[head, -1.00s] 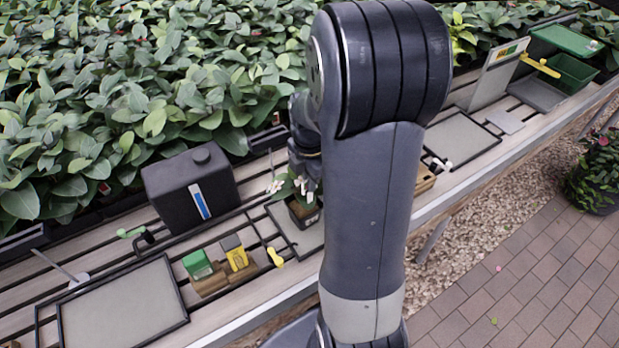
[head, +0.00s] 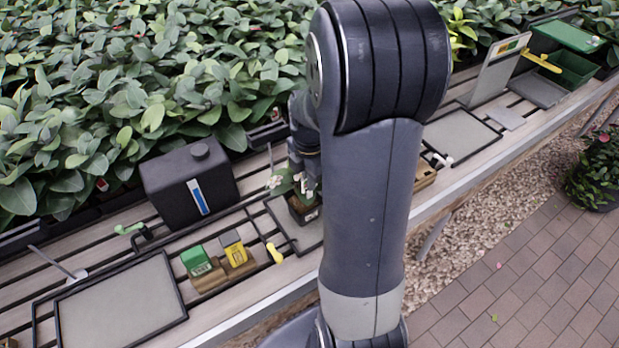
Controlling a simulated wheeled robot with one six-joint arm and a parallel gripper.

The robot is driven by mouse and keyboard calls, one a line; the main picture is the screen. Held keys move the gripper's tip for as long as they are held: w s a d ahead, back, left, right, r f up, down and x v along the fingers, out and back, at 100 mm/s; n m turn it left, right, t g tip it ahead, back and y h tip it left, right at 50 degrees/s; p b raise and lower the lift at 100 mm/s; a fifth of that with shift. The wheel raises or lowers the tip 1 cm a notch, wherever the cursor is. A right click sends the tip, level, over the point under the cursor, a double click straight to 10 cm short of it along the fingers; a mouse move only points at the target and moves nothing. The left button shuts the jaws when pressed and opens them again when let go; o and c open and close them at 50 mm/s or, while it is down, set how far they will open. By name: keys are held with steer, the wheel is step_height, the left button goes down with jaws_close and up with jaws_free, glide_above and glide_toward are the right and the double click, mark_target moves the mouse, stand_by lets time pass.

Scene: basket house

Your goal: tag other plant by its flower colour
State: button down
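A small potted plant (head: 305,209) with pale whitish flowers (head: 276,181) stands on a grey mat (head: 280,212) at the middle of the bench, partly behind my arm. A wooden block (head: 222,276) in front holds a green tag piece (head: 196,260) and a yellow tag piece with a grey top (head: 234,250). A board (head: 497,73) with coloured marks stands at the far right.
A black canister (head: 190,184) with a blue-white label stands left of the plant. An empty framed mat (head: 122,305) lies front left, another (head: 458,137) lies right. Green bins (head: 570,70) stand at the far right. Dense foliage (head: 130,90) lines the back.

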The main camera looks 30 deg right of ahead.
mark_target(310, 197)
steer(key=shift+f+b, duration=1.4)
steer(key=shift+f, duration=0.5)
steer(key=shift+f, duration=0.15)
steer(key=shift+f+b, duration=1.35)
steer(key=shift+f, duration=0.3)
steer(key=c, duration=1.5)
jaws_free()
steer(key=shift+c, duration=0.2)
step_height(310, 197, up, 11)
steer(key=shift+f+p, duration=0.1)
steer(key=shift+p, duration=0.25)
